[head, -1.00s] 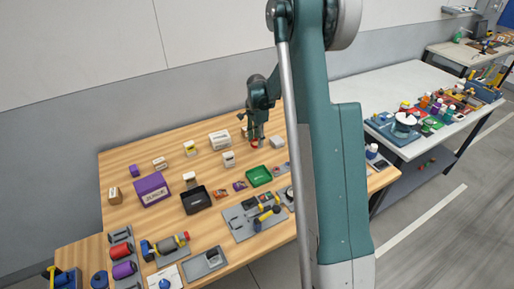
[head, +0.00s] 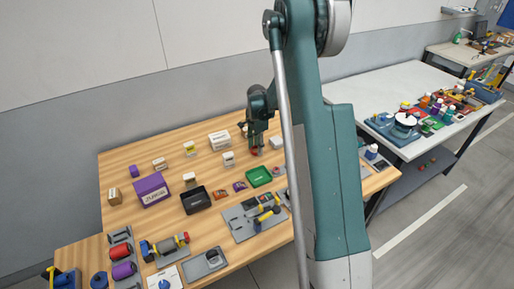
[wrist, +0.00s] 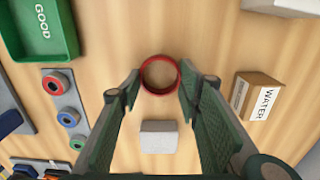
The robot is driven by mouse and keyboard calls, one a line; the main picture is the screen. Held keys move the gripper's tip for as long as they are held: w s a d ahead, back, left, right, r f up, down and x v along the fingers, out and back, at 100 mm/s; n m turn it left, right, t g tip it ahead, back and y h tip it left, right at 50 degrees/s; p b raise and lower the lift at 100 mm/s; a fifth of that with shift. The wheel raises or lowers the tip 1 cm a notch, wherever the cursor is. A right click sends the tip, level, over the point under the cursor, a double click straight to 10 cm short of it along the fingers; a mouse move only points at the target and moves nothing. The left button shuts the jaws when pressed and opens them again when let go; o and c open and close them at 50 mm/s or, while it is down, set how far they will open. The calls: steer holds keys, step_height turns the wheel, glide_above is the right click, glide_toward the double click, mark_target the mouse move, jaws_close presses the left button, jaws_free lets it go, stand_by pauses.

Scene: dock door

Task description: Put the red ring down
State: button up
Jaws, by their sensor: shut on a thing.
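The red ring (wrist: 160,75) sits between the two fingertips of my gripper (wrist: 160,80) in the wrist view. The fingers press on its left and right sides, and wood shows through its hole. In the head view my gripper (head: 256,148) is over the back right of the wooden table, with the red ring (head: 254,152) small at its tip. The ring is close to the tabletop; I cannot tell whether it touches.
A white block (wrist: 158,135) lies near the ring, and a WATER box (wrist: 258,95) stands to the right. A green GOOD tray (wrist: 40,55) and a plate with several coloured rings (wrist: 65,110) are to the left. Bare wood surrounds the ring.

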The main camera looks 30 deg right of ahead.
steer(key=shift+f, duration=0.15)
steer(key=o, duration=0.7)
step_height(320, 180, up, 12)
steer(key=shift+r, duration=0.15)
stand_by(0.6)
stand_by(0.6)
